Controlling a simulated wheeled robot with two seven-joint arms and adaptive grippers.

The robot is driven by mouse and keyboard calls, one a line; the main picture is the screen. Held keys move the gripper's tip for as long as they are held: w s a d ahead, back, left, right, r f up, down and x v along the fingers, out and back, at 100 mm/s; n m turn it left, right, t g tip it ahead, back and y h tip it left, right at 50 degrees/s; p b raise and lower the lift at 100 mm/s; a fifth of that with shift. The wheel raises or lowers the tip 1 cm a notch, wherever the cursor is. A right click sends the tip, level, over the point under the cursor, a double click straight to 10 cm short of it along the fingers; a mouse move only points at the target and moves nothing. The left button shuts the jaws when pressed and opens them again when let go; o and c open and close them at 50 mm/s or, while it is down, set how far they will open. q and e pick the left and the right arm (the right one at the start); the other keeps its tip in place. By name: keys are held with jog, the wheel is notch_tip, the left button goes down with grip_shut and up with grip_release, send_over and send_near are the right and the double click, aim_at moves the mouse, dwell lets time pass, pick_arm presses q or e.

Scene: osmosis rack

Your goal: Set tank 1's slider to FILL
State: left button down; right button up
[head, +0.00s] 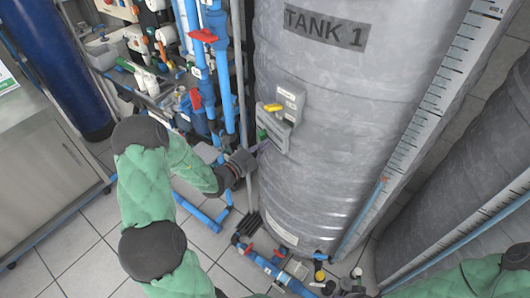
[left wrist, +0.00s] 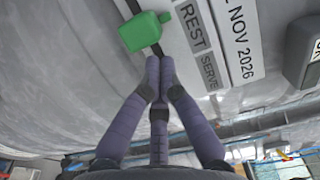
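Tank 1 (head: 330,90) is a large grey ribbed cylinder with a dark "TANK 1" label (head: 325,28). A pale slider panel (head: 281,125) is on its side, with a yellow piece (head: 273,107) higher up and a green knob (head: 262,135) at its lower left edge. In the left wrist view, the green knob (left wrist: 143,32) stands beside printed labels reading "REST" and "SERVE"; no "FILL" mark is readable. My left gripper (head: 264,146) is just below the knob. Its purple fingers (left wrist: 160,72) are together, with nothing visible between them; contact with the knob is unclear.
Blue pipes (head: 222,70) with red valve handles run vertically left of the tank, close to my left arm. A graduated white scale (head: 440,110) stands right of the panel. More pipes and valves (head: 270,265) lie low at the tank's foot.

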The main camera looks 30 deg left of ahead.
aim_at(258, 137)
pick_arm(q)
jog(key=shift+a, duration=0.1)
jog(key=a, duration=0.1)
jog(key=w+a+p, duration=0.1)
jog(key=a, duration=0.1)
jog(key=shift+w+a, duration=0.4)
pick_arm(e)
jog(key=shift+r, duration=0.75)
pick_arm(q)
jog(key=shift+d+p, duration=0.1)
jog(key=shift+p, duration=0.2)
